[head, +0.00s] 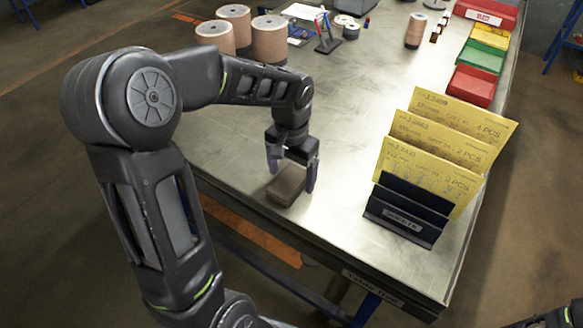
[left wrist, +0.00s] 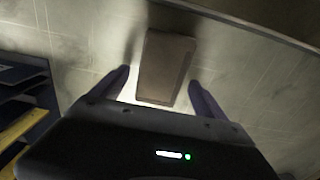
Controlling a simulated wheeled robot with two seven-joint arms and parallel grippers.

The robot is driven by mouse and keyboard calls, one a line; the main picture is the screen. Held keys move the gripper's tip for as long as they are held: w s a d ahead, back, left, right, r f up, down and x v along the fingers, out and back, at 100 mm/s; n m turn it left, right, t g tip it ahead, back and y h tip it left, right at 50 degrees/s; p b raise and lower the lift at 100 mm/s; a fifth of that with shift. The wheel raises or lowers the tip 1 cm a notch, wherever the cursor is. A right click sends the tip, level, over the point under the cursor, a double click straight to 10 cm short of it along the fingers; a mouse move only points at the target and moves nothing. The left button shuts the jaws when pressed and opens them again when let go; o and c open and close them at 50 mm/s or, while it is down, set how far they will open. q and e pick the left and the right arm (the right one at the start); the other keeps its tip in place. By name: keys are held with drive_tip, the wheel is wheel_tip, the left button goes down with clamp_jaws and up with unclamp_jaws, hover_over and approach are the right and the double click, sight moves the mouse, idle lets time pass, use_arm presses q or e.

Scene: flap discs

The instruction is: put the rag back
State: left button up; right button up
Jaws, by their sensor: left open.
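A folded brown-grey rag (head: 287,185) lies flat on the metal table near its front edge. It also shows in the left wrist view (left wrist: 166,66) as a dark brown block between and beyond the fingers. My left gripper (head: 292,178) is open and points down over the rag, with one finger on either side. In the left wrist view my left gripper (left wrist: 158,88) shows both fingertips apart, near the end of the rag. I cannot tell whether the fingers touch it. My right gripper is not in view; only a bit of dark arm shows at the lower right.
A dark rack (head: 407,215) with yellow cards (head: 440,145) stands to the right of the rag. Red, green and yellow bins (head: 482,55) line the back right. Several copper-coloured spools (head: 270,40) stand at the back left. The table's middle (head: 345,110) is clear.

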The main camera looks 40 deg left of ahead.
sight(291, 176)
use_arm(q)
drive_tip(key=shift+r, duration=0.55)
wheel_tip(291, 176, up, 11)
drive_tip(key=shift+r, duration=0.1)
idle(0.6)
